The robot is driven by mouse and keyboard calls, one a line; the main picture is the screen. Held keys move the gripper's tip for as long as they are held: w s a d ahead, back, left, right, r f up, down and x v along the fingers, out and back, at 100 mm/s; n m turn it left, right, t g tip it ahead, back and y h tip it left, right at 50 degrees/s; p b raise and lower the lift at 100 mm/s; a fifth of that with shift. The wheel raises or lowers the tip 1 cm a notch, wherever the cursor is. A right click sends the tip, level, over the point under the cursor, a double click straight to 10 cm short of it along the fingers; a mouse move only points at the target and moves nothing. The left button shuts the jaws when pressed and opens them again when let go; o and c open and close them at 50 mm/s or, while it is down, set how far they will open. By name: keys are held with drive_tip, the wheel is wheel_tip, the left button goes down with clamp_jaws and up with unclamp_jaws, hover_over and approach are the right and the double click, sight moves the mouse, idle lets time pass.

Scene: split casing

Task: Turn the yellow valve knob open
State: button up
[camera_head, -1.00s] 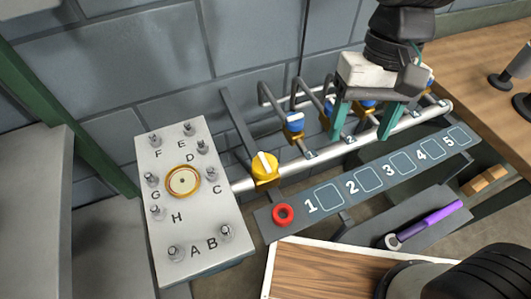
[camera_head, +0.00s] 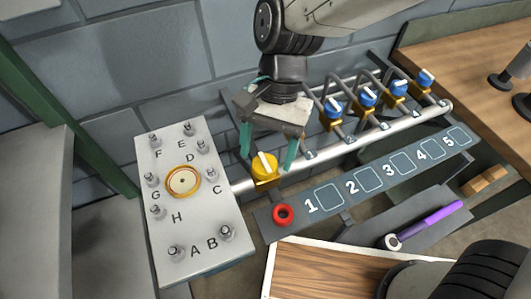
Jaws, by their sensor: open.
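The yellow valve knob (camera_head: 264,167) sits at the left end of the white pipe, with a white pointer bar on its top. My gripper (camera_head: 268,158) is open, with its two teal fingers spread to the left and right of the knob. The fingers look to be above or behind the knob; I cannot tell whether they touch it. Nothing is held between them.
Several blue knobs (camera_head: 367,97) line the pipe (camera_head: 352,142) to the right. A lettered panel (camera_head: 183,226) with pegs stands left. In front are a numbered strip (camera_head: 389,170), a red ring (camera_head: 283,214) and a purple-handled tool (camera_head: 430,221).

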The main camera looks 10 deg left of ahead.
drive_tip(key=shift+x, duration=0.85)
drive_tip(key=c, duration=1)
